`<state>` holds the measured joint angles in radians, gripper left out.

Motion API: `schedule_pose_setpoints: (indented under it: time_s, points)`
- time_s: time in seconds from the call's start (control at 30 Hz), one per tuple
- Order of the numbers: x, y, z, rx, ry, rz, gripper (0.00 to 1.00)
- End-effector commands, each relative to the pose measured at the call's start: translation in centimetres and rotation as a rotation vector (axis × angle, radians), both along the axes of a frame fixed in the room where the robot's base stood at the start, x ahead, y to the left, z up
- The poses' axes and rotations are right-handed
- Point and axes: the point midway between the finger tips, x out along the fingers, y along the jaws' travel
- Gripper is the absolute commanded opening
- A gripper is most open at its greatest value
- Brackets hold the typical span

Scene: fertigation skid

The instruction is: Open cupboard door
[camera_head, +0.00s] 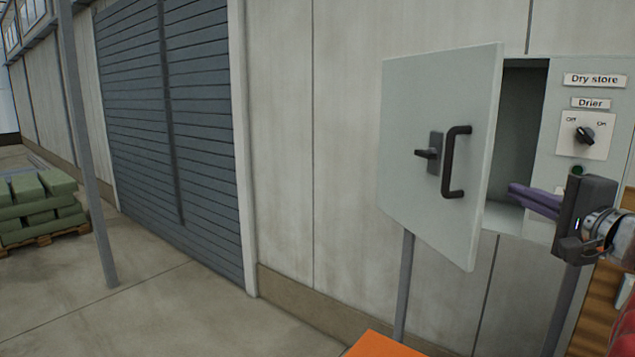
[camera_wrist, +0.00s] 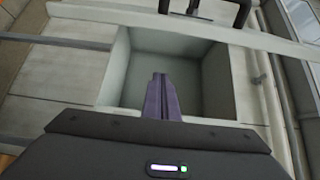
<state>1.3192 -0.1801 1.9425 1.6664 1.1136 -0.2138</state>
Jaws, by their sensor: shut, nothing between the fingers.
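The cupboard door (camera_head: 425,160) is pale grey and stands partly open, swung out to the left of the cupboard. It carries a black bar handle (camera_head: 455,161) and a dark latch knob (camera_head: 430,152). The cupboard's inside (camera_head: 519,130) shows as an empty grey cavity, and it also shows in the wrist view (camera_wrist: 207,75). My gripper (camera_head: 515,193) has purple fingers that are shut and empty. They point into the opening, to the right of the door and apart from the handle. In the wrist view the handle (camera_wrist: 240,12) is cut by the top edge.
A control panel right of the opening has a "Dry store" label (camera_head: 595,80), a "Drier" label and a rotary switch (camera_head: 585,135). A grey post (camera_head: 403,285) stands below the door. Green sacks on a pallet (camera_head: 40,205) lie far left. The floor between is clear.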

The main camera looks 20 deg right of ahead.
Motion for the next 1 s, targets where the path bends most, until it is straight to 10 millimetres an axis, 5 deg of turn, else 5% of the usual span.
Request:
schedule_pose_setpoints:
  time_s: [1.0]
  points:
    - [-8.8, 3.5, 0.0, -0.001, 0.000, 0.008, 0.00]
